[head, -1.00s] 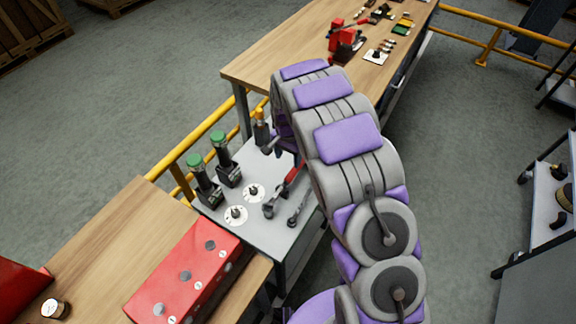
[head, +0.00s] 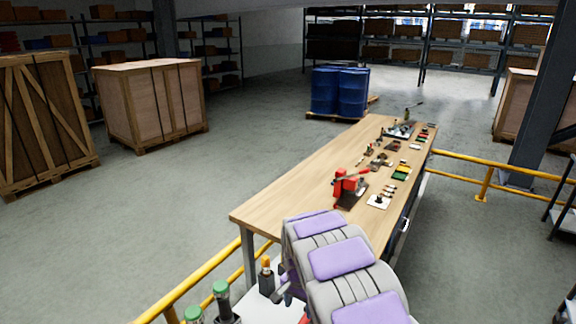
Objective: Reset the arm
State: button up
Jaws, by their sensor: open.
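My purple and grey arm (head: 340,258) reaches up from the bottom of the head view and bends over at its far end, near the front end of the long wooden workbench (head: 290,195). My gripper (head: 283,294) shows only in part, below the arm's far end and to its left. It is open, with nothing seen between its fingers. It hangs over the small grey table (head: 256,308), beside a dark tool with an orange top (head: 266,276). The arm hides much of this spot.
Green-topped dark tools (head: 221,292) stand at the bottom left. A red vise-like tool (head: 347,187) and several small parts lie on the workbench. Yellow rails (head: 195,282) run alongside. Wooden crates (head: 150,102) and blue drums (head: 340,92) stand behind on open floor.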

jog(key=s+d+r+n, duration=0.1)
jog(key=s+d+r, duration=0.3)
jog(key=s+r, duration=0.4)
jog(key=s+d+r+n, duration=0.1)
jog(key=s+d+r, duration=0.4)
jog(key=s, duration=0.4)
jog(key=s+d+r+n+g, duration=0.1)
jog(key=s+n, duration=0.1)
jog(key=s, duration=0.9)
jog(key=s+r+n+b, duration=0.1)
jog(key=s+r+n, duration=0.1)
jog(key=s, duration=1)
jog(key=shift+s+d+r+g, duration=0.15)
jog(key=shift+d+r+g, duration=0.15)
jog(key=shift+d+g, duration=0.1)
